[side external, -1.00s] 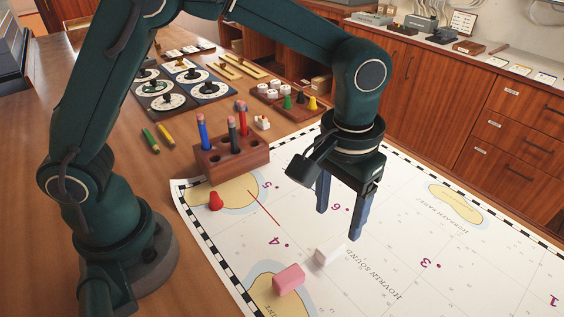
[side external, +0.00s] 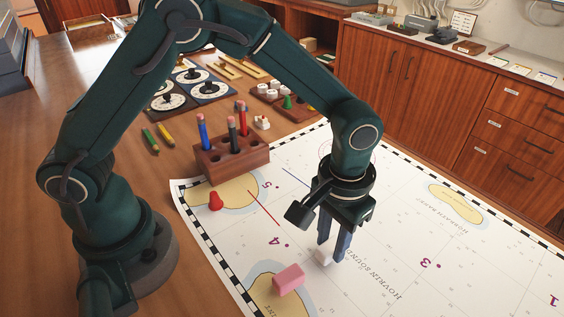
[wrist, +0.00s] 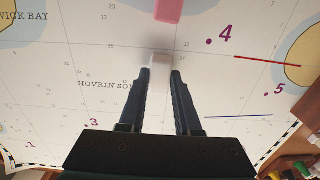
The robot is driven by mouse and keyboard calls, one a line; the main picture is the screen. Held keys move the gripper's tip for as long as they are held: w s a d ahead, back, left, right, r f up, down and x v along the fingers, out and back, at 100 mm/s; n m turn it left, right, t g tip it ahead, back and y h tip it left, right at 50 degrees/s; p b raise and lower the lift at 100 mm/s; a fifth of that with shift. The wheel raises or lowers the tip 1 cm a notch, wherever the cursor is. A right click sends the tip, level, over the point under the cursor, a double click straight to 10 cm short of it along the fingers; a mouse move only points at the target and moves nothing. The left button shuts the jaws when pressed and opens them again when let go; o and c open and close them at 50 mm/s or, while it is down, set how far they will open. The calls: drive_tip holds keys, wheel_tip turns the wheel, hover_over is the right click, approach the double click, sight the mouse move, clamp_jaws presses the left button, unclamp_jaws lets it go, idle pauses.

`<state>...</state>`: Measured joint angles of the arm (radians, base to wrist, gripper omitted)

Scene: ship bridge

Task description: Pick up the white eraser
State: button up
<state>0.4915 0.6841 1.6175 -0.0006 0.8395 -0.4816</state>
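The white eraser (side external: 322,257) lies on the chart, partly hidden by my gripper's fingers in the side view. In the wrist view the white eraser (wrist: 160,61) shows at the far end of the gap between the fingertips. My gripper (side external: 333,254) points down over the chart with its fingertips close to the eraser. In the wrist view my gripper (wrist: 161,72) has its fingers apart with a gap between them. I cannot tell whether either finger touches the eraser.
A pink block (side external: 289,279) lies just in front of the white eraser. The chart (side external: 408,195) is clear to the right. A wooden pencil holder (side external: 232,158) and a red piece (side external: 215,201) stand to the left.

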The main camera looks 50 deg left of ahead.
sight(329, 242)
clamp_jaws()
drive_tip(key=shift+r, duration=0.2)
drive_tip(key=shift+r, duration=0.25)
drive_tip(key=r, duration=0.3)
drive_tip(key=shift+w+a+r, duration=0.1)
drive_tip(key=shift+a+r, duration=0.2)
drive_tip(key=shift+r, duration=0.1)
drive_tip(key=a+r, duration=0.6)
drive_tip(key=a, duration=0.5)
drive_tip(key=shift+w+r, duration=0.2)
drive_tip(key=shift+w, duration=0.15)
